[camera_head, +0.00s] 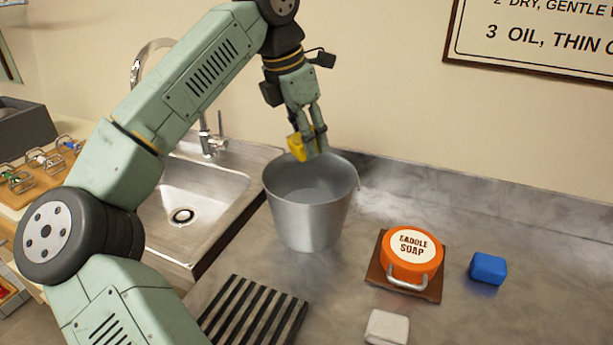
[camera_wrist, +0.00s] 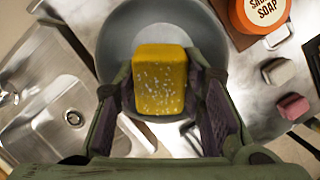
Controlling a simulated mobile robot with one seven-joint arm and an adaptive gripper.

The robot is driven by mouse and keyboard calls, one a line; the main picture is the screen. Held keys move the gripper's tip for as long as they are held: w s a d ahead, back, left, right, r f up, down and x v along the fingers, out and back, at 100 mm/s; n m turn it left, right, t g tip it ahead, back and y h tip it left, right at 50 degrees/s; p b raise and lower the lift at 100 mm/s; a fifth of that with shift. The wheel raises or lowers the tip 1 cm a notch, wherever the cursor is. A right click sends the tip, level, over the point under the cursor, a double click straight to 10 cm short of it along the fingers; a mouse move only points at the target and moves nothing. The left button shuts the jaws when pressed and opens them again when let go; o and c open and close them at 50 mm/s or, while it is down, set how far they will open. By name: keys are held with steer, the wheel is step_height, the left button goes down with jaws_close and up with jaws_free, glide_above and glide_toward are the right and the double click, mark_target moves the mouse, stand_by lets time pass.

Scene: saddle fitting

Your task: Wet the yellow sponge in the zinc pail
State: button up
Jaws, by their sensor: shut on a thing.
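My gripper (camera_head: 313,143) is shut on the yellow sponge (camera_head: 298,147) and holds it above the zinc pail (camera_head: 306,219). In the wrist view the sponge (camera_wrist: 160,80) sits between the two fingers, with pale specks on its face. The pail (camera_wrist: 117,52) opens beneath it, and part of its inside is hidden by the sponge and fingers. A smooth grey surface shows inside the pail in the head view. The sponge appears to be over the opening, near the far rim; its exact height above the rim is hard to tell.
A steel sink (camera_head: 193,196) with a tap lies left of the pail. A saddle soap tin (camera_head: 411,254), a blue block (camera_head: 488,268) and a whitish block (camera_head: 387,327) are to the right. A slatted rack (camera_head: 252,312) lies in front. A pink block (camera_wrist: 293,106) shows in the wrist view.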

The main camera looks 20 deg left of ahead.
mark_target(312, 130)
steer(key=shift+r, duration=0.15)
steer(key=shift+r+p, duration=1.5)
steer(key=shift+r, duration=0.45)
steer(key=shift+s+f, duration=0.1)
steer(key=shift+f, duration=0.05)
